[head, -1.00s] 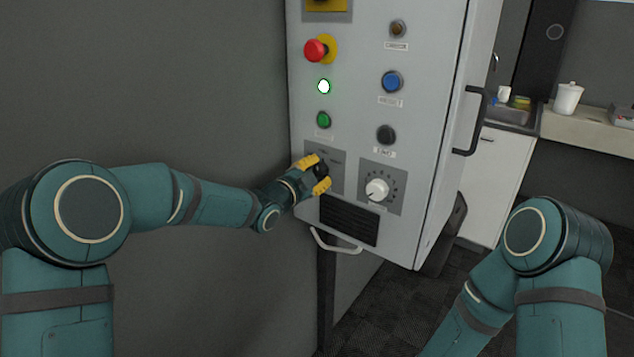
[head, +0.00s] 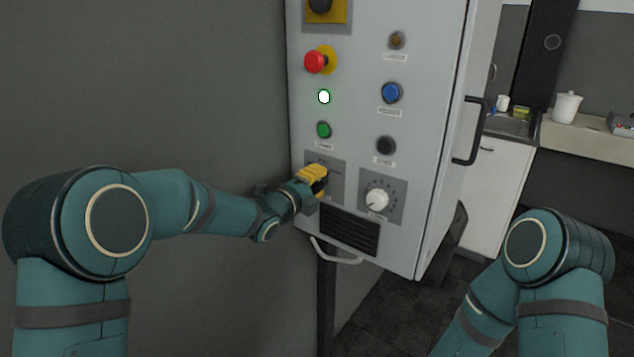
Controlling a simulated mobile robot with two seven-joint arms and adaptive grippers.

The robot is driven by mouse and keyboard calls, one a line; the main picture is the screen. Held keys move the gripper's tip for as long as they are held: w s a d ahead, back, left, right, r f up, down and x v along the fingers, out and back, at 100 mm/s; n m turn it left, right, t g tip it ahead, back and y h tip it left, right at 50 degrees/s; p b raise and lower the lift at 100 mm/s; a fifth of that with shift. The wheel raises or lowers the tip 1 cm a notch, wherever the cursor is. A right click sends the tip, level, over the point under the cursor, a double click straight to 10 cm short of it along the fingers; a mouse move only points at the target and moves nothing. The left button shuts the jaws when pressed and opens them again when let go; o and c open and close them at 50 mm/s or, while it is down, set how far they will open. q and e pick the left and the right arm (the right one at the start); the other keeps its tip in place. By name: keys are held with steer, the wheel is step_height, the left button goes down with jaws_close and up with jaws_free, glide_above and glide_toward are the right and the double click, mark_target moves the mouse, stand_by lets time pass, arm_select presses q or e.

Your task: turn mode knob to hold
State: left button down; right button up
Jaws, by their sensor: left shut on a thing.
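The grey control cabinet (head: 352,60) stands in the middle of the head view. The mode knob is on the dark square plate (head: 333,166) at its lower left, and my left gripper hides the knob. My left gripper (head: 318,178), with yellow fingers, is at this plate and shut on the knob. I cannot see which way the knob points. My right arm (head: 540,265) shows at the lower right, but its gripper is outside the view.
A white dial (head: 377,200) sits close to the right of my left gripper. Above are a green button (head: 324,130), a lit white lamp (head: 324,97), a red emergency stop (head: 316,62) and a blue button (head: 392,92). A vent (head: 349,231) and a handle (head: 335,252) lie below.

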arm_select(q)
steer(key=shift+r+m, duration=0.15)
steer(key=shift+m, duration=0.15)
steer(key=c, duration=0.6)
jaws_free()
steer(key=shift+w, duration=0.1)
steer(key=shift+o, duration=0.2)
steer(key=shift+a, duration=0.1)
